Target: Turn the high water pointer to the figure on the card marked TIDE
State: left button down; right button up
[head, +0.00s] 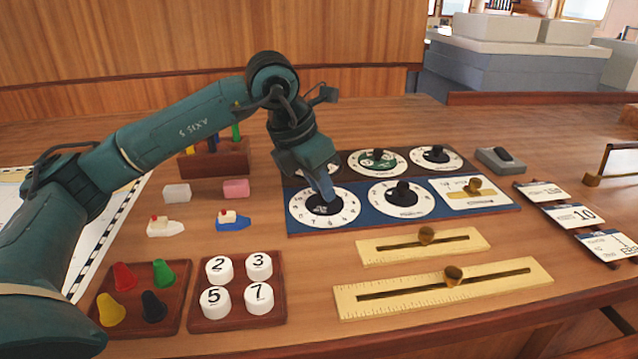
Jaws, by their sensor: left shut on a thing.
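My left gripper (325,190) reaches down onto the front left white dial (340,215) on the blue panel and is shut on its black pointer knob, which it partly hides. A second white dial with a black knob (402,194) is to its right. The dial labels are too small to tell which is the high water one. Three white cards stand in a dark rack at the right: a back card (545,192), a middle card reading 10 (573,215) and a front card (607,244). I cannot read which is marked TIDE. My right gripper is not in view.
Behind, a dark panel holds a green-faced dial (378,161) and a white dial (435,156). Two yellow slider rulers (423,245) (443,288) lie in front. Numbered white pieces (258,298), coloured cones (124,277) and toy boats (232,222) stand at the left.

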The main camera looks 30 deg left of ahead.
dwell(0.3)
pick_arm(q)
jog(key=c, duration=1.3)
grip_release()
jog(key=shift+o, duration=0.2)
jog(key=p+v, duration=0.1)
jog(key=v, duration=1.2)
jog(key=shift+r, duration=0.15)
